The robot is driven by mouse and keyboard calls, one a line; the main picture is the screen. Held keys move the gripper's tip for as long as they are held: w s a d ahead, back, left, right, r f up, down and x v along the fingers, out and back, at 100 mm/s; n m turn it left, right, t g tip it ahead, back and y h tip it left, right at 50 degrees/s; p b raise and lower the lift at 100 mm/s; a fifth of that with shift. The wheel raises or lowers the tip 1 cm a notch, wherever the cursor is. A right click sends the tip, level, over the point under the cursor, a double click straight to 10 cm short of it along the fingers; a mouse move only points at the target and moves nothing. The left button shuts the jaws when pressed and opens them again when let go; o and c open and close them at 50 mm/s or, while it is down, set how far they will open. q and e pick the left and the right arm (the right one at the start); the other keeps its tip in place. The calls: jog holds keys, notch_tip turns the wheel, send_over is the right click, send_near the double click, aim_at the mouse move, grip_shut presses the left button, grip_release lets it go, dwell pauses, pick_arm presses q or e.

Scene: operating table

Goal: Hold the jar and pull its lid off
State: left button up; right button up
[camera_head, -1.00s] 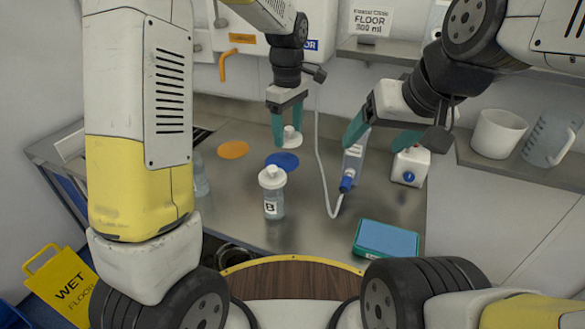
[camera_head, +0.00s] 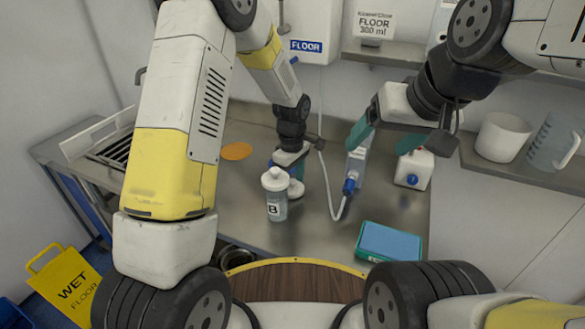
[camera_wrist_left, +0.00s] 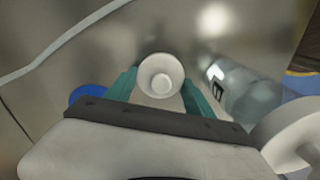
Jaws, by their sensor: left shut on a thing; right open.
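A clear jar labelled B (camera_head: 277,209) stands upright on the steel table with its white knobbed lid (camera_head: 274,180) on. The jar also shows in the left wrist view (camera_wrist_left: 245,92), lying to the right of the gripper. My left gripper (camera_head: 291,176) is low, just behind the jar and partly hidden by it. It is shut on a separate white round lid-like piece (camera_head: 296,188), seen between the teal fingers in the left wrist view (camera_wrist_left: 161,76). I cannot tell whether this piece touches the table. My right gripper (camera_head: 386,138) is open and empty above the table's right side.
A blue-topped box (camera_head: 388,241) lies at front right.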

pick_arm(q)
jog(key=shift+f, duration=0.2)
jog(key=shift+f, duration=0.1)
jog(key=o, duration=1.6)
jog(key=shift+c, duration=0.2)
